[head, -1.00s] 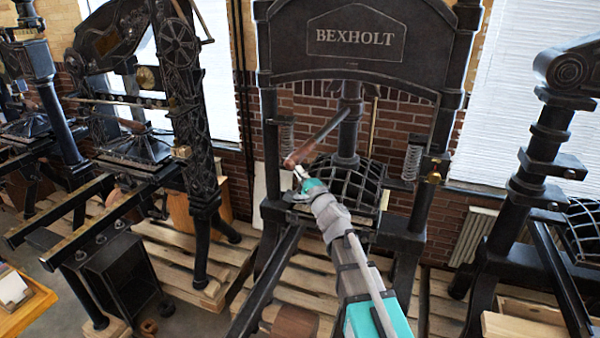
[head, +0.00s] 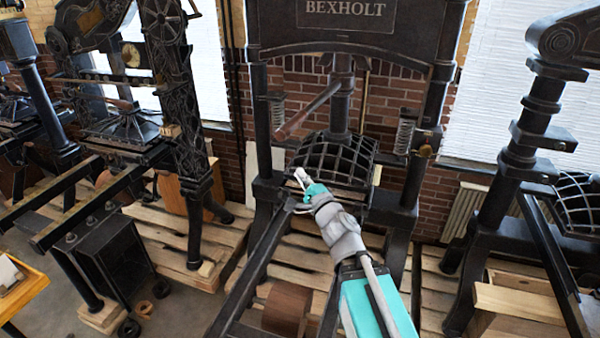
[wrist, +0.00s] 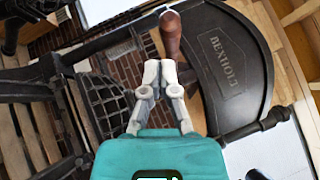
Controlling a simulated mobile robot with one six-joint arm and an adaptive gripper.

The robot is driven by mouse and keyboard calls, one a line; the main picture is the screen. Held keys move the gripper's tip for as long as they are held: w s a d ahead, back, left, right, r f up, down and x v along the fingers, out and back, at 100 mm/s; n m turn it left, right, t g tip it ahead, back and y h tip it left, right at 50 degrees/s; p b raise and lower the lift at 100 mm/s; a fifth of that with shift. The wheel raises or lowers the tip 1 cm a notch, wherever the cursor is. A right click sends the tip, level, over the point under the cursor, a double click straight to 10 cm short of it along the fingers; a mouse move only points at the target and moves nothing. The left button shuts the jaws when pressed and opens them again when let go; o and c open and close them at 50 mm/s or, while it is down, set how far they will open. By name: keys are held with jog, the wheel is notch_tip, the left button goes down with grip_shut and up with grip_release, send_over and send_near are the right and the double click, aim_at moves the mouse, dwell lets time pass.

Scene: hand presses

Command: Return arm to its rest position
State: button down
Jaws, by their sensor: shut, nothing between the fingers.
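My gripper (head: 301,178) is at the end of my teal and grey arm, in front of the middle press marked BEXHOLT (head: 350,8). Its fingers are shut and empty; they also show closed together in the wrist view (wrist: 159,72). The press's lever, with a brown wooden grip (head: 291,126), slants down to the left above my gripper. In the head view a gap shows between the grip and the fingertips. In the wrist view the grip (wrist: 171,34) appears just beyond the fingertips; its distance is hard to tell.
A black lattice dome (head: 335,158) sits under the press's centre column, close behind my gripper. Ornate black presses stand at left (head: 170,90), another press at right (head: 535,140). A wooden table edge (head: 25,290) is at lower left.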

jog(key=shift+f, duration=0.1)
dwell(0.3)
jog(key=s+f+n+g+b, duration=0.4)
jog(key=f+n+g, duration=0.25)
jog(key=f, duration=0.45)
jog(key=s+f+n+g+b, duration=0.35)
jog(key=f+n+g, duration=0.35)
jog(key=f, duration=0.4)
jog(key=s+d+f+g+h+b, duration=0.2)
jog(key=d+f+h, duration=0.3)
jog(key=d, duration=0.4)
jog(key=s+d+f+n+g+h+b, duration=0.1)
jog(key=s+d+f+g+h+b, duration=0.1)
jog(key=s+d+f+h, duration=0.3)
jog(key=shift+d+f+h+b, duration=0.4)
jog(key=shift+d+f+b, duration=0.1)
jog(key=shift+d+f, duration=1.4)
jog(key=shift+s+d+r, duration=0.1)
jog(key=shift+r, duration=0.05)
